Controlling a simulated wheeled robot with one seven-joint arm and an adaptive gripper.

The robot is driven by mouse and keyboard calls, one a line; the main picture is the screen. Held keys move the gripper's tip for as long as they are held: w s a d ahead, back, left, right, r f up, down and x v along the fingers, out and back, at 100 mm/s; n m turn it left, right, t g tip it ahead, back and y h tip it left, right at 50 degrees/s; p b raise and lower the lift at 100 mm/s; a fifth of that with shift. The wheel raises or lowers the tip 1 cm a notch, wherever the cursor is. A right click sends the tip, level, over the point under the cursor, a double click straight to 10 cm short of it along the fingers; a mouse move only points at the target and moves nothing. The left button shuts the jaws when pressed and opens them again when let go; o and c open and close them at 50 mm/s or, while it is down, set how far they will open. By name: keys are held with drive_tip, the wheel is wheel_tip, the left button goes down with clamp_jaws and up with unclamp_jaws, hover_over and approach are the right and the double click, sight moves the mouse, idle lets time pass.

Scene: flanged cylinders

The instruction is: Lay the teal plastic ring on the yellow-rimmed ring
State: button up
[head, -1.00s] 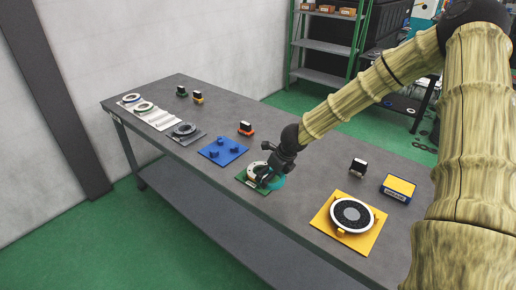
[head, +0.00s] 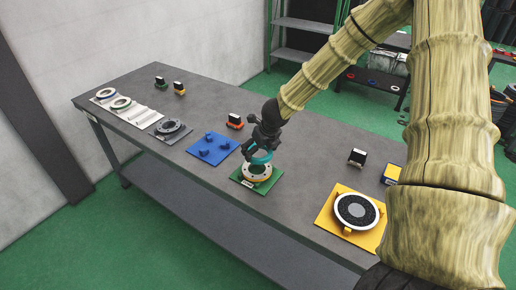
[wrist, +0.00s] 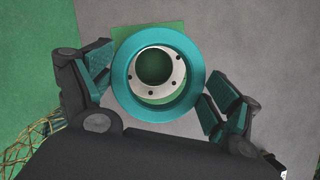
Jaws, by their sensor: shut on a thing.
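The teal plastic ring (wrist: 122,88) sits between the fingers of my gripper (wrist: 157,88), which is shut on it. In the head view the teal ring (head: 262,157) is just above a pale flanged ring (head: 256,171) with a yellowish edge, on a green plate (head: 274,184). In the wrist view the flanged ring (wrist: 175,73) shows through the teal ring's opening, with its bolt holes and dark centre visible. I cannot tell whether the two rings touch. My gripper (head: 261,150) hides part of the teal ring.
A yellow plate (head: 325,222) with a black-and-white disc is to the right. A blue pegged plate (head: 228,158), a grey fixture (head: 187,140) and a pale rack (head: 141,114) are to the left. Bare grey tabletop lies between.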

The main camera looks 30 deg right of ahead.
drive_tip(key=f+b, duration=0.1)
drive_tip(key=f, duration=0.1)
drive_tip(key=f+b, duration=0.2)
drive_tip(key=w+f+b, duration=0.1)
drive_tip(key=b, duration=0.1)
drive_tip(key=shift+f, duration=0.4)
drive_tip(key=shift+a+f, duration=0.1)
drive_tip(key=shift+f, duration=0.2)
drive_tip(key=shift+f+b, duration=0.55)
drive_tip(key=shift+b, duration=0.05)
idle(0.7)
drive_tip(key=o, duration=0.8)
drive_tip(key=shift+r, duration=0.15)
